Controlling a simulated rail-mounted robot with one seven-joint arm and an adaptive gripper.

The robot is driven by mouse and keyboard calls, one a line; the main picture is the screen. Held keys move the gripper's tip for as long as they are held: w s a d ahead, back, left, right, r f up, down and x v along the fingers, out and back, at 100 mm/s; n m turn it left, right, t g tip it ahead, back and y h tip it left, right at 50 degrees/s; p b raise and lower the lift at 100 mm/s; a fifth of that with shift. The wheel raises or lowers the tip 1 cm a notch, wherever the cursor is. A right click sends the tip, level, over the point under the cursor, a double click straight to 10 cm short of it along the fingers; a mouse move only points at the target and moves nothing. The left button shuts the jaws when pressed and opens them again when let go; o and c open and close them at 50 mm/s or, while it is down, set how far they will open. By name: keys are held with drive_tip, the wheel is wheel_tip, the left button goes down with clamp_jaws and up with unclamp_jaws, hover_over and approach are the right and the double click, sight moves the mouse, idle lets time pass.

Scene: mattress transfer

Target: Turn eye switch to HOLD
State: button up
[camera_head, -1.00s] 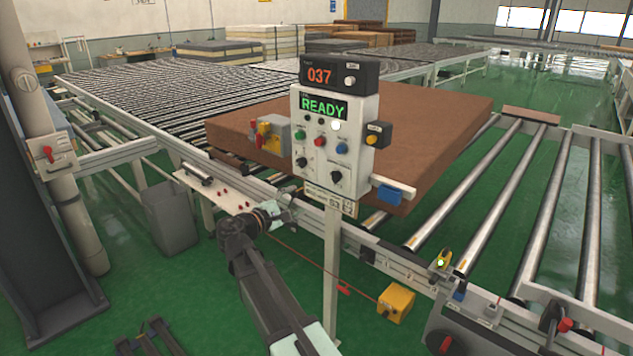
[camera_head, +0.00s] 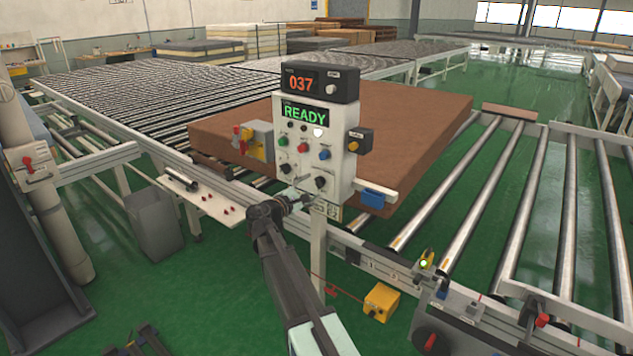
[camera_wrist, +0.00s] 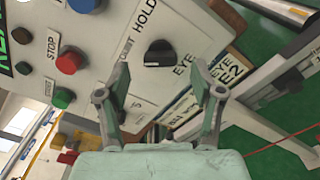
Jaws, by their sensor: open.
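The eye switch is a black rotary knob with a white mark on the grey control box (camera_head: 337,165). In the wrist view the eye switch (camera_wrist: 160,52) lies ahead of and between my open fingertips, with no visible contact. An EYE label is beside it, a HOLD label (camera_wrist: 145,14) is above left, and the white mark is on its lower side. In the head view the eye switch (camera_head: 320,183) is the right one of two lower knobs. My gripper (camera_wrist: 160,78) is open and empty. In the head view my gripper (camera_head: 298,194) is just in front of the box's lower part.
Green, red (camera_head: 303,147) and blue buttons sit above. The display (camera_head: 306,113) reads READY.

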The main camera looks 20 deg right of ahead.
sight(317, 184)
drive_tip(key=shift+p+x, duration=0.35)
drive_tip(key=shift+x, duration=1.55)
drive_tip(key=shift+c, duration=0.4)
drive_tip(key=c, duration=1.1)
